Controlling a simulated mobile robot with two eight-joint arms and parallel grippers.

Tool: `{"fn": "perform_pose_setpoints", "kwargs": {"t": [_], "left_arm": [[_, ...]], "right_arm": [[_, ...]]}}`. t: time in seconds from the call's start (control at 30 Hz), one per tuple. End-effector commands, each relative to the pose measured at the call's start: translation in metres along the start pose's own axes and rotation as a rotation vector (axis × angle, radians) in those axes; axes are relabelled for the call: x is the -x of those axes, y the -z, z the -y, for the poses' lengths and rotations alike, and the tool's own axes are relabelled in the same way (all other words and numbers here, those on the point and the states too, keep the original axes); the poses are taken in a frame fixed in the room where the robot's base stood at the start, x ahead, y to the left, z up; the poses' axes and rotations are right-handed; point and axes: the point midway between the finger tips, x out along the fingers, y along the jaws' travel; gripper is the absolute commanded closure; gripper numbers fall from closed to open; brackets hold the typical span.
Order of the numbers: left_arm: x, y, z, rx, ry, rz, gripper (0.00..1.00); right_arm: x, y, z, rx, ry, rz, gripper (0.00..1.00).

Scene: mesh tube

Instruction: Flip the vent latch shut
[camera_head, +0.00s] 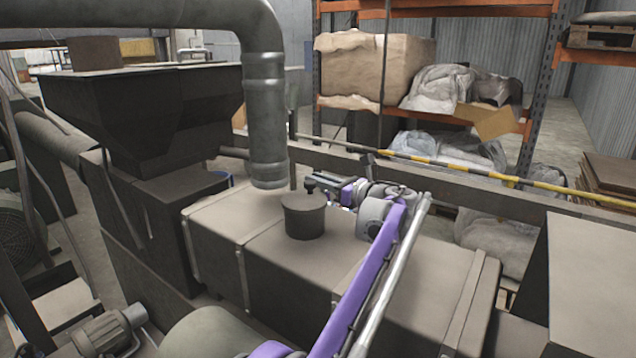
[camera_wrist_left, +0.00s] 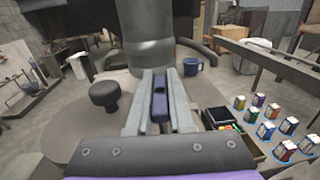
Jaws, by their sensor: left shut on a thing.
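My left gripper (camera_head: 318,188) is above the long grey-brown housing, just behind the short dark cylinder (camera_head: 303,216) and beside the lower end of the grey pipe (camera_head: 267,120). In the left wrist view the two pale fingers of my left gripper (camera_wrist_left: 160,95) are shut on a narrow dark blue piece (camera_wrist_left: 159,104), which looks like the vent latch. The fingers cover its sides, and how it is fixed is hidden. A small black knob shows at the gripper's tip in the head view. My right gripper is not in view.
The grey pipe (camera_wrist_left: 148,40) stands right in front of the fingertips. A dark round knob (camera_wrist_left: 104,94) is to their left. Several small boxes (camera_wrist_left: 268,128) stand at the right. A yellow-black bar (camera_head: 440,162) and an orange rack (camera_head: 545,80) are behind.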

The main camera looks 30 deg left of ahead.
Motion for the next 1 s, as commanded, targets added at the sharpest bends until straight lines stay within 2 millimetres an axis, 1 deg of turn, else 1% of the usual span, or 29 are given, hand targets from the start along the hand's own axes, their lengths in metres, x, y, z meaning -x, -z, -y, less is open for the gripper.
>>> {"fn": "perform_pose_setpoints", "kwargs": {"t": [0.1, 0.37, 0.4, 0.53, 0.57, 0.87, 0.97, 1.0], "left_arm": [[0.0, 0.001, -0.001, -0.001, 0.032, 0.002, 1.0], [0.001, 0.0, 0.0, 0.0, 0.035, 0.001, 1.0], [0.001, 0.0, 0.0, 0.0, 0.035, 0.0, 0.76], [0.001, 0.0, 0.0, 0.0, 0.035, 0.0, 0.53], [0.001, 0.0, 0.0, 0.0, 0.035, 0.0, 0.5], [0.002, 0.0, 0.0, -0.001, 0.035, 0.001, 0.5], [0.011, 0.0, 0.0, -0.001, 0.036, 0.0, 0.5], [0.017, 0.001, 0.0, -0.001, 0.037, 0.0, 0.5]], "right_arm": [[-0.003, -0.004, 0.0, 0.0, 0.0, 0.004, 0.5], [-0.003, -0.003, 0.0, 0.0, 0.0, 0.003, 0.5], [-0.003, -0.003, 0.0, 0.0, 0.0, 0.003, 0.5], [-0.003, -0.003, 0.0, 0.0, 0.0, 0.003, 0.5], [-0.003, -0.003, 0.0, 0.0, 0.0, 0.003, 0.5], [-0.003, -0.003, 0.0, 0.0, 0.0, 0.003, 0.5], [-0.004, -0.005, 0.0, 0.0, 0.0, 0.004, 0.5], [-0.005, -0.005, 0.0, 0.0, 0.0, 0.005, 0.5]]}}
